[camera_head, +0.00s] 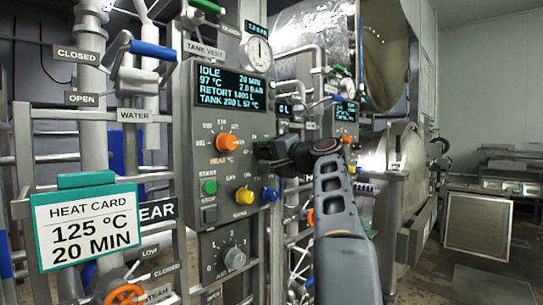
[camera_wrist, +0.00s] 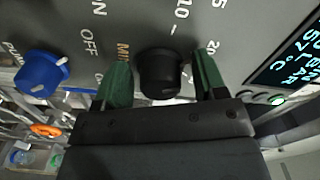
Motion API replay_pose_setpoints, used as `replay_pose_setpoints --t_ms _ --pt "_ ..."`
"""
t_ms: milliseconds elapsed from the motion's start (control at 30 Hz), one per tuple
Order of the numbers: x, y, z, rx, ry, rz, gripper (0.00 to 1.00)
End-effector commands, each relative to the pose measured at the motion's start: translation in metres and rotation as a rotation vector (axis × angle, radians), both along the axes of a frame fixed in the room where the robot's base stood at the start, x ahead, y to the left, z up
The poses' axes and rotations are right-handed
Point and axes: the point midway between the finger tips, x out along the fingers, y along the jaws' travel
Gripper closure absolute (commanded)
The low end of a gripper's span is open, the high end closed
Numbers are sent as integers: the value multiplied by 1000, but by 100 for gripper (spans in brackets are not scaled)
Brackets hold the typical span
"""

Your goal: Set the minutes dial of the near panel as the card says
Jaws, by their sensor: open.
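The minutes dial (camera_wrist: 160,72) is a black knob on the grey near panel (camera_head: 190,130), with numbers around it and a partly hidden "MIN" label. In the wrist view it sits between the green fingers of my gripper (camera_head: 266,150), which is open around it. I cannot tell whether the fingers touch it. Its pointer is not clear. The "20" mark shows by the right finger. In the head view my gripper hides the dial. The heat card (camera_head: 87,225) reads 125 °C, 20 MIN. The panel display (camera_head: 231,87) reads IDLE, 97 °C, 20 MIN, 2.0 BAR.
An orange heat knob (camera_head: 226,143) is left of my gripper. An AIR dial (camera_head: 234,258) is lower down. Pipes and valve handles crowd the left; open floor lies at right.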

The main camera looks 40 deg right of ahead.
Motion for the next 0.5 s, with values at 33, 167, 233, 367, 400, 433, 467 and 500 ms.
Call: replay_pose_setpoints --t_ms 33,167,233,367,400,433,467,500 --pt "-2 0 0 0 0 -1 35" --pt "-13 -3 0 -1 -2 -3 35" --pt "-25 -5 -1 -1 -2 -4 35" --pt "-51 -10 -2 -1 -1 -6 35" --pt "-60 -11 -2 -1 -1 -6 35" --pt "-66 -13 -1 -1 0 -6 35" --pt "-72 -14 -1 0 -1 -6 35" --pt "-80 -15 -1 -1 0 -6 35"
